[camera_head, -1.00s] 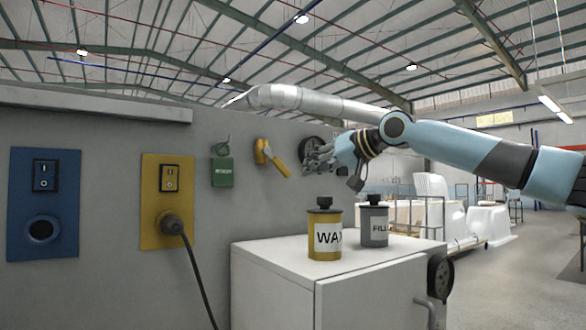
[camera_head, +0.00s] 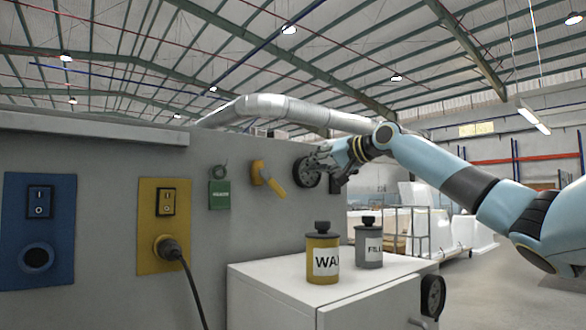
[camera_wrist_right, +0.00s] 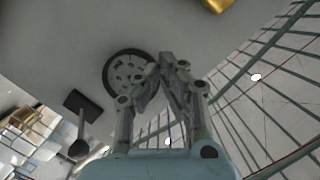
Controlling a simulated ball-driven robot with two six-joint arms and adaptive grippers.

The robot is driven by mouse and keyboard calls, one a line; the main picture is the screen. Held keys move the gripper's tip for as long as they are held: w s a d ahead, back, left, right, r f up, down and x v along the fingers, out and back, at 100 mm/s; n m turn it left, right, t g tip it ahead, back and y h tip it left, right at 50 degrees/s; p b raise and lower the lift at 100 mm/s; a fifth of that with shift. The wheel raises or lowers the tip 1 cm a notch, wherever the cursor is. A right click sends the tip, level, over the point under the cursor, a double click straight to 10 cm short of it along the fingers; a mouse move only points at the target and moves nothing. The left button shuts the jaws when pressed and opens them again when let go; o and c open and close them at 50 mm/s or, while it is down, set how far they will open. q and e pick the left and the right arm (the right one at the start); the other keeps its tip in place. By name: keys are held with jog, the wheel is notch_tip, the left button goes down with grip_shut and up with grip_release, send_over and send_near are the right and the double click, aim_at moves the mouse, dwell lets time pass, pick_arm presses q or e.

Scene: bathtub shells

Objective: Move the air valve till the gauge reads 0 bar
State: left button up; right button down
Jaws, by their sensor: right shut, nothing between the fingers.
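The air valve (camera_head: 271,180) is a yellow lever on the grey wall, its handle slanting down to the right. The gauge (camera_head: 301,177) is a round dial with a black rim, just right of the valve. My right gripper (camera_head: 316,162) is in front of the gauge and partly covers it; I cannot read the needle. In the right wrist view the gauge (camera_wrist_right: 113,72) sits behind the fingers (camera_wrist_right: 163,68), which are shut and empty. A yellow piece (camera_wrist_right: 217,3), likely the valve handle, shows at the top edge, apart from the fingers. My left gripper is out of view.
Further left are a yellow switch panel (camera_head: 150,220) with a plugged cable and a blue panel (camera_head: 60,225). A wax can (camera_head: 322,248) and a grey can (camera_head: 369,240) stand on the white cabinet (camera_head: 275,285) below.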

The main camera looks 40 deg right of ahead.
aim_at(273, 183)
jog(key=w, duration=0.1)
jog(key=w+p, duration=0.1)
jog(key=w, duration=0.1)
jog(key=w+p, duration=0.1)
jog(key=shift+w+a+f, duration=0.35)
jog(key=shift+w+f, duration=0.05)
jog(key=shift+a+f+p, duration=0.3)
jog(key=shift+a+f, duration=0.45)
jog(key=shift+f, duration=0.3)
jog(key=shift+a+f, duration=0.4)
jog(key=shift+f, duration=0.05)
